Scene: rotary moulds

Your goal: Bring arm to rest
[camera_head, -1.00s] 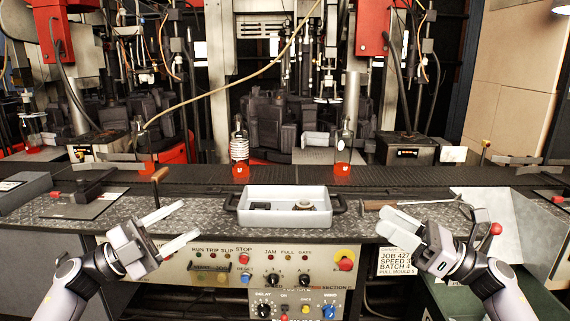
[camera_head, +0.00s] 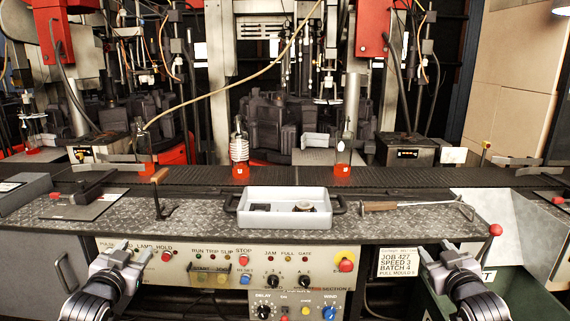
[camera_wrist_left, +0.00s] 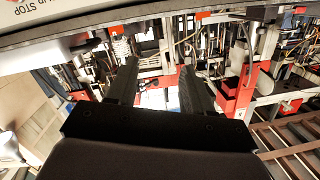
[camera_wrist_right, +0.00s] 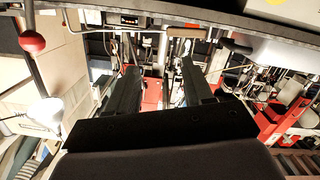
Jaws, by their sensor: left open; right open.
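My left gripper (camera_head: 122,257) is low at the left front, before the control panel's left end. It is open and empty, and its two dark fingers stand apart in the left wrist view (camera_wrist_left: 157,82). My right gripper (camera_head: 438,256) is low at the right front, beside the job sign. It is open and empty, with its fingers apart in the right wrist view (camera_wrist_right: 160,82). Both grippers point away from me and are clear of the tray (camera_head: 285,220), which holds small dark parts.
A hooked tool (camera_head: 380,206) with a wooden handle lies right of the tray. A wooden-handled lever (camera_head: 158,185) stands to its left. Bottles with red bottoms (camera_head: 240,150) stand along the dark conveyor (camera_head: 290,175). A red knob (camera_head: 495,230) is near my right gripper.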

